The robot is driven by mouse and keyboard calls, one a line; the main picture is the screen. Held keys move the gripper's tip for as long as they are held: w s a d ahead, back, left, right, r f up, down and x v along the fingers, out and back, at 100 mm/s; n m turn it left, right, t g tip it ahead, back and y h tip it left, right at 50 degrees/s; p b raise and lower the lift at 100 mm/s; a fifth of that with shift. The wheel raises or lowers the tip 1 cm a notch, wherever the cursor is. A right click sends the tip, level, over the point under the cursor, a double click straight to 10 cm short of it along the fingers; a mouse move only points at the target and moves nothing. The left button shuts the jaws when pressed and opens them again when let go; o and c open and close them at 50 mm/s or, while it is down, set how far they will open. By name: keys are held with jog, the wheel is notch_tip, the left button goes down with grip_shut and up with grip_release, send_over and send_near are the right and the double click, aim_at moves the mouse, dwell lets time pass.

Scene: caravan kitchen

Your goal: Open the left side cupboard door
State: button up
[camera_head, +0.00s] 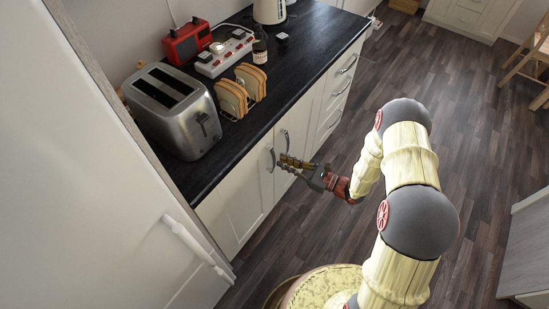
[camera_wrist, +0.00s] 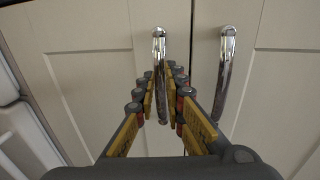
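The left cupboard door (camera_wrist: 75,50) is pale cream with a recessed panel. It looks shut, flush beside the right door (camera_wrist: 275,70). Its curved chrome handle (camera_wrist: 159,50) stands upright near the door's right edge; in the head view this handle (camera_head: 271,160) is the nearer of the pair. My gripper (camera_head: 283,160) is at the cupboard front, level with the handles. In the wrist view, the fingers of my gripper (camera_wrist: 164,85) are apart on either side of the left handle, with a small gap visible. Firm contact does not show.
The right door's handle (camera_wrist: 224,75) is close beside my right-hand finger. Above is a black worktop (camera_head: 232,142) with a toaster (camera_head: 175,108), bread rack (camera_head: 238,96) and red appliance (camera_head: 186,42). A white cabinet (camera_head: 90,170) stands at the left. Wooden floor (camera_head: 470,120) is clear at the right.

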jog(key=shift+b+x, duration=0.5)
jog(key=shift+x, duration=1.85)
grip_shut()
jog(key=shift+s, duration=0.1)
